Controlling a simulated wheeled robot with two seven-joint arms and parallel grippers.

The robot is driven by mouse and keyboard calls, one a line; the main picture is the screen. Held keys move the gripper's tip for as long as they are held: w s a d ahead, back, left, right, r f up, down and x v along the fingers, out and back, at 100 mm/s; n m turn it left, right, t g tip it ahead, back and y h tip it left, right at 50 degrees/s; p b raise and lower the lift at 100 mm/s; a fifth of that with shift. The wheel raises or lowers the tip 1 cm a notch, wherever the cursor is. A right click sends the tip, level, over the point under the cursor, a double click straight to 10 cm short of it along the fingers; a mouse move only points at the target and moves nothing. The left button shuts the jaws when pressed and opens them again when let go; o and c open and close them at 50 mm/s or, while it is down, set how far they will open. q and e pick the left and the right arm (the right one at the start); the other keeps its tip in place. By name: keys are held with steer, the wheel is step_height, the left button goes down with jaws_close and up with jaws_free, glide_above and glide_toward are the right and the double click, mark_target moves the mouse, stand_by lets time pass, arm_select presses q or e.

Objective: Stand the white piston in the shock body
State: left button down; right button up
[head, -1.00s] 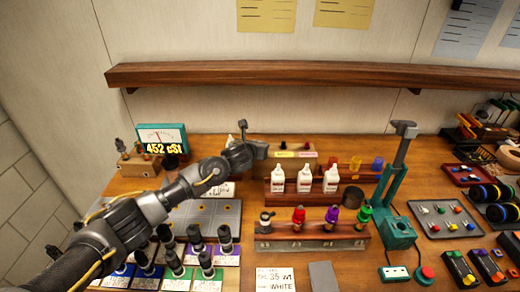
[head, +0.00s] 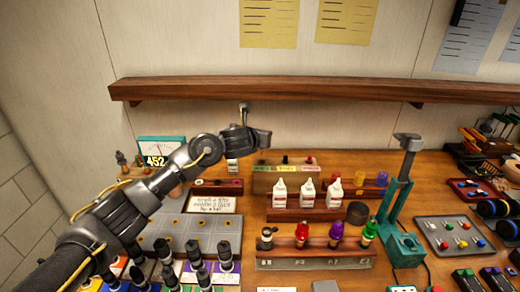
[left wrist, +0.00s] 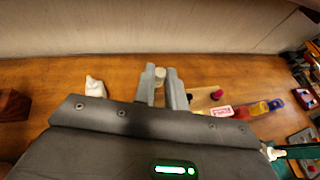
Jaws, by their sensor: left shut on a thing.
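My left gripper (head: 243,111) is raised above the back of the bench. It is shut on a small pale cylinder, likely the white piston (left wrist: 160,74), which shows between its fingertips in the left wrist view. In the head view the piece is too small to make out clearly. I cannot tell for certain which is the shock body. My right gripper is not in view.
Several white bottles (head: 307,193) stand in a rack behind the stand. A green press (head: 402,215) rises to its right. Dark bottles (head: 225,256) crowd the front left. A wooden shelf (head: 300,91) runs along the wall above. A white object (left wrist: 95,87) stands left of the gripper.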

arm_select(q)
step_height(320, 180, up, 15)
steer(key=p, duration=1)
stand_by(0.9)
steer(key=shift+f, duration=0.1)
